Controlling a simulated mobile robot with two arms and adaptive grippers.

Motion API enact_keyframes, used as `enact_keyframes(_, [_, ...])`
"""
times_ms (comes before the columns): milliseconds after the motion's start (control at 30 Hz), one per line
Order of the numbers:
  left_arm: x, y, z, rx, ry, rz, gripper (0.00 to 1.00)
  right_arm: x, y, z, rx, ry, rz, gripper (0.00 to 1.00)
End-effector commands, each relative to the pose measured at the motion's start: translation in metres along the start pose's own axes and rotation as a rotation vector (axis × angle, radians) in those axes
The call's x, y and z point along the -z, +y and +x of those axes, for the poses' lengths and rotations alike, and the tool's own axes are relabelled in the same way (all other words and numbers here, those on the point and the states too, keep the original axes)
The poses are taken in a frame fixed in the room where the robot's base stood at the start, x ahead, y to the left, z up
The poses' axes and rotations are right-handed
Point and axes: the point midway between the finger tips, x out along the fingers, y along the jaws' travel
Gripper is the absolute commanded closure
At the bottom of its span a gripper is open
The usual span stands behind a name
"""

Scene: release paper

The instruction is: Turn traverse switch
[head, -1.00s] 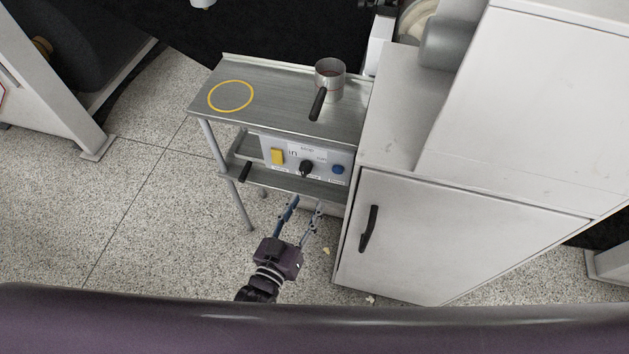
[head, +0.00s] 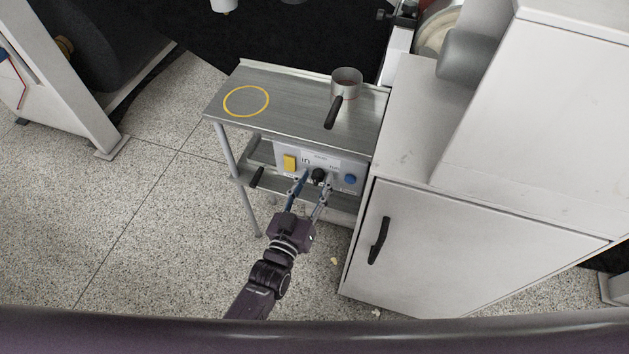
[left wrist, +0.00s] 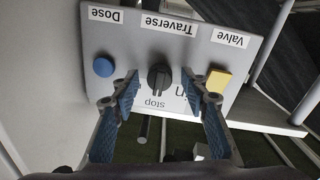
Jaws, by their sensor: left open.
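The traverse switch is a black rotary knob (head: 318,175) in the middle of a light control panel (head: 334,164) under the steel table's top. In the left wrist view the knob (left wrist: 159,77) sits below the upside-down "Traverse" label, with "stop" and "in" printed near it. My left gripper (head: 313,183) is open in front of the panel. In the left wrist view its two blue-padded fingers (left wrist: 158,88) stand on either side of the knob, apart from it. My right gripper is not in view.
A yellow valve switch (head: 289,163) and a blue dose button (head: 350,179) flank the knob. A metal pot with a black handle (head: 346,82) stands on the steel table (head: 300,98). A white cabinet (head: 420,235) stands close on the right.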

Motion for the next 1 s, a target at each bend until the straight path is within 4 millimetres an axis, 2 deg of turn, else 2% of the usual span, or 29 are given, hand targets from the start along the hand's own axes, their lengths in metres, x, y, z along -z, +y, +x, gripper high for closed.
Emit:
enact_keyframes(33, [0.0, 0.0, 0.0, 0.0, 0.0, 0.0, 0.61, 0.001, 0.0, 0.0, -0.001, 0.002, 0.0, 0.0])
enact_keyframes(400, [0.0, 0.0, -0.001, 0.0, -0.001, 0.0, 1.0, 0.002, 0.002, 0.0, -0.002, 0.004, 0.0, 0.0])
enact_keyframes(733, [0.001, 0.0, -0.001, 0.002, -0.003, 0.051, 1.0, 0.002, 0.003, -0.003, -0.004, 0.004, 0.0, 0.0])
enact_keyframes(1000, [0.001, 0.001, -0.001, 0.004, -0.014, 0.228, 1.0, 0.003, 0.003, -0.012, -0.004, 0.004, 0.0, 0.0])
